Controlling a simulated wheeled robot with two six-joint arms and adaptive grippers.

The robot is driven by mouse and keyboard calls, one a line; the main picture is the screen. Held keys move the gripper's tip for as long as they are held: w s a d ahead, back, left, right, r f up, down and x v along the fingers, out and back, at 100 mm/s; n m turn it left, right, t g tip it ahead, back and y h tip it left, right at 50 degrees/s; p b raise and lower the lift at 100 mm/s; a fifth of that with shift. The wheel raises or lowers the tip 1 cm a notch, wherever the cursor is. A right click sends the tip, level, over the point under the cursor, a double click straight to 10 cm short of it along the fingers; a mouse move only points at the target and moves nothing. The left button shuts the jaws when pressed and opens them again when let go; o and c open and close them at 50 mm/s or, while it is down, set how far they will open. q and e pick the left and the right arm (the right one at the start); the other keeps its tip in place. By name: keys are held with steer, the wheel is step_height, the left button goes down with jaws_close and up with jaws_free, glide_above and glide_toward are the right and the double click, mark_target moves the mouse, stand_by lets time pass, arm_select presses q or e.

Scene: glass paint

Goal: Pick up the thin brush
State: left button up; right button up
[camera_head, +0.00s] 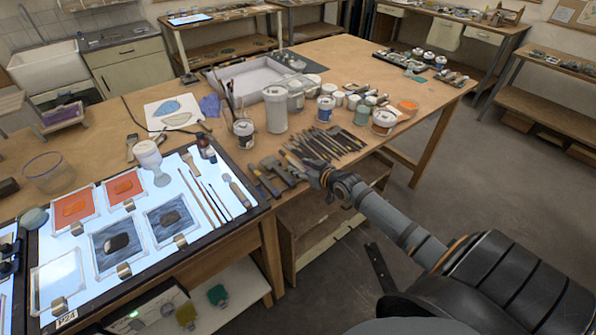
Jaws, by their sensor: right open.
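Slim brushes lie on the lit panel, among them a thin brush (208,199) with a long light handle, beside a wider brush (191,165). Another group of dark brushes (328,143) lies side by side on the wooden table. I cannot tell which one is the brush the task names. My right gripper (298,165) is open at the front edge of the table, near the left end of the dark brush group and right of the lit panel. Its fingers are small in the view, and I see nothing held. My left gripper is out of view.
The lit panel (190,243) carries several framed glass samples and clips. Short-handled tools (265,181) lie left of my right gripper. Jars and a tall white container (276,108) stand behind the dark brushes. An orange-topped jar (383,121) stands to their right.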

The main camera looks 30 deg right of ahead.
steer(key=shift+w+f, duration=0.1)
steer(key=shift+w, duration=0.1)
steer(key=shift+s, duration=0.15)
steer(key=shift+c, duration=1.3)
jaws_close()
steer(key=shift+r, duration=0.65)
steer(key=s+a+r+p, duration=0.4)
steer(key=s+a+r, duration=0.5)
steer(key=r, duration=0.3)
steer(key=shift+s+a, duration=0.2)
steer(key=shift+s, duration=0.55)
